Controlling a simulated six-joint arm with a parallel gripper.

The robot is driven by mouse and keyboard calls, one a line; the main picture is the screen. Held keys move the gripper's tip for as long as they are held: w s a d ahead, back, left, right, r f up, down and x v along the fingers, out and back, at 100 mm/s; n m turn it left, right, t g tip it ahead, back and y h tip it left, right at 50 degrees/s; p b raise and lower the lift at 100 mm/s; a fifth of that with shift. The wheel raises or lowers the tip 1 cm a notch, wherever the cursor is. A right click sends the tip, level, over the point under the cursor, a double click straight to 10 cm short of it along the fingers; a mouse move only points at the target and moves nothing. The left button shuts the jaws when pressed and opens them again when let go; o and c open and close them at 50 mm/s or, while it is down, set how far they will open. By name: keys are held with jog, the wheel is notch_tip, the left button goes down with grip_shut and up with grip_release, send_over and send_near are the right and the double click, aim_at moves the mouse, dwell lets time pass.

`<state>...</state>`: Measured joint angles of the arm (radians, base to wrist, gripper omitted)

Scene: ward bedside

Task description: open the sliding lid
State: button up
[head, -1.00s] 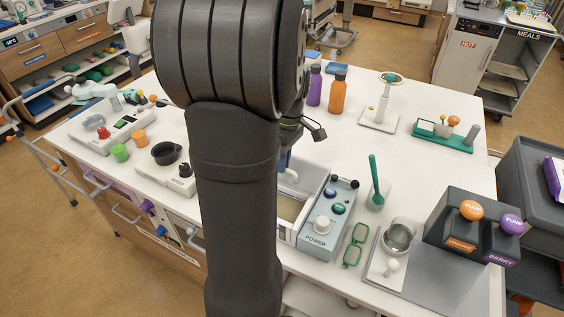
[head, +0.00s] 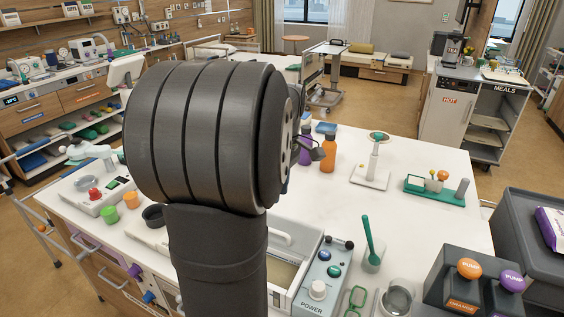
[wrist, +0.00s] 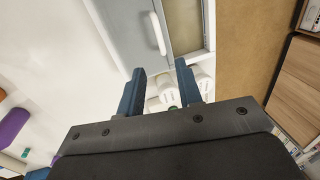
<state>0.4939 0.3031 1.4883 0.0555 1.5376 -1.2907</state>
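The sliding lid (wrist: 117,22) is a pale grey panel with a white bar handle (wrist: 158,34), seen at the top of the wrist view. A tan area (wrist: 183,25) shows beside it, so the box looks partly uncovered.
A blue-grey POWER unit (head: 319,282) stands right of the box. A green spoon (head: 368,240) in a holder, green glasses (head: 356,300) and pump dispensers (head: 470,280) lie further right. Orange bottle (head: 328,153) stands behind.

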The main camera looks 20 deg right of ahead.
notch_tip(320, 180, up, 7)
jog(key=d, duration=0.1)
jog(key=shift+w, duration=0.45)
jog(key=shift+f, duration=0.1)
jog(key=f, duration=0.5)
jog(key=s+a+f, duration=0.1)
jog(key=f, duration=0.5)
jog(key=s+a+f, duration=0.1)
jog(key=f, duration=0.5)
jog(key=shift+s+a, duration=0.2)
jog(key=shift+a, duration=0.05)
jog(key=shift+s+a, duration=0.15)
jog(key=shift+w+d+r, duration=0.15)
jog(key=shift+w+d, duration=0.05)
notch_tip(320, 180, up, 17)
jog(key=w+d, duration=0.2)
jog(key=shift+w+d, duration=0.15)
jog(key=shift+d, duration=0.05)
